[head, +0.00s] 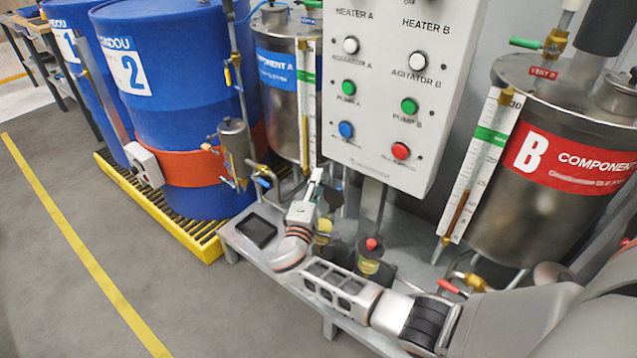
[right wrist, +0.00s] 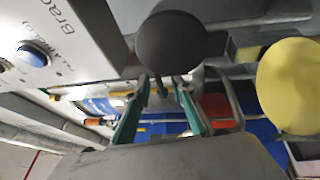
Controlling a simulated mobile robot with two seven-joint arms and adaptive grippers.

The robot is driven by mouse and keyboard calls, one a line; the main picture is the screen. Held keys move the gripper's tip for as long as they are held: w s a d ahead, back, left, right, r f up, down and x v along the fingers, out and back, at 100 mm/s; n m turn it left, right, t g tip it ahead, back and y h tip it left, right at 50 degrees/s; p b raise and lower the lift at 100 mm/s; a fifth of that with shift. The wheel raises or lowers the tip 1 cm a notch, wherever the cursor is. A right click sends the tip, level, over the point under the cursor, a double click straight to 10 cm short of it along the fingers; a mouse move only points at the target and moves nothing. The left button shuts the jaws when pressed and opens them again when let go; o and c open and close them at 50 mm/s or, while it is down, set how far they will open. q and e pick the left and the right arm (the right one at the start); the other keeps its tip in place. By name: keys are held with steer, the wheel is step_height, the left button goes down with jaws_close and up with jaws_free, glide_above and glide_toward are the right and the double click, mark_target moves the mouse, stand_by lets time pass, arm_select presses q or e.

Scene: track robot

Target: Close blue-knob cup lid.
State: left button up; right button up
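My right gripper (head: 322,186) is above the bench, below the control box, with its arm coming from the lower right. In the right wrist view its two teal fingers (right wrist: 160,82) are apart, with a dark round disc (right wrist: 170,48) just beyond the tips; I cannot tell if they touch it. A yellow round surface (right wrist: 290,85) lies to the right. In the head view, a cup with yellow contents (head: 322,236) stands just below the gripper, partly hidden by it. No blue knob can be made out on it. My left gripper is not in view.
A red-knobbed cup (head: 368,264) stands on the bench close to my right forearm. A black tray (head: 257,232) lies at the bench's left end. The control box (head: 395,90) hangs close above. Blue drums (head: 170,90) stand left, and the component B tank (head: 510,215) stands right.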

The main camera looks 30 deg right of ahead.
steer(key=shift+d, duration=0.1)
steer(key=v, duration=1.2)
steer(key=shift+r, duration=0.1)
